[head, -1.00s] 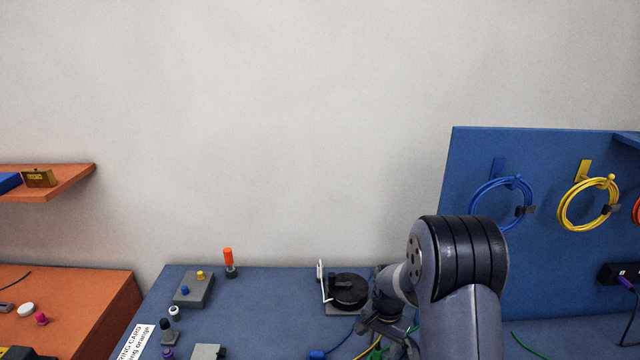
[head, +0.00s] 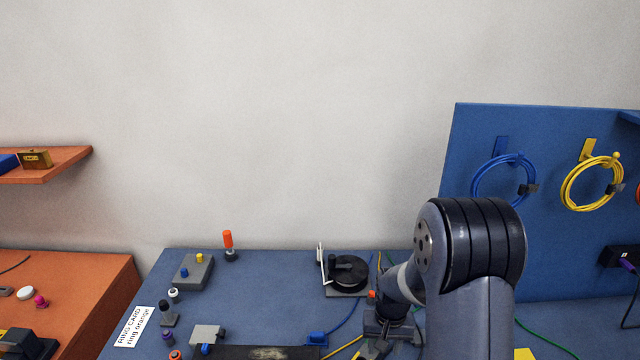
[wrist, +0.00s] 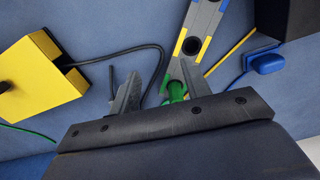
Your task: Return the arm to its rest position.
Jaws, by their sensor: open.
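My arm (head: 470,270) reaches over the blue worktop (head: 240,310) from the lower right in the head view. My gripper (wrist: 158,88) is low over the worktop, with its two fingers spread apart in the wrist view. A green plug or cable end (wrist: 176,90) shows beside the right finger, at the near end of a grey strip (wrist: 198,35) with yellow and blue marks and dark holes. I cannot tell whether the finger touches it. Nothing is clearly gripped. In the head view my wrist hides part of the worktop below it.
A yellow block (wrist: 40,80) with a black cable lies left in the wrist view, a blue plug (wrist: 265,62) right. In the head view, a black reel (head: 348,272) stands behind the gripper, a blue cable panel (head: 560,250) to the right. Small knobs and a grey box (head: 194,272) stand left.

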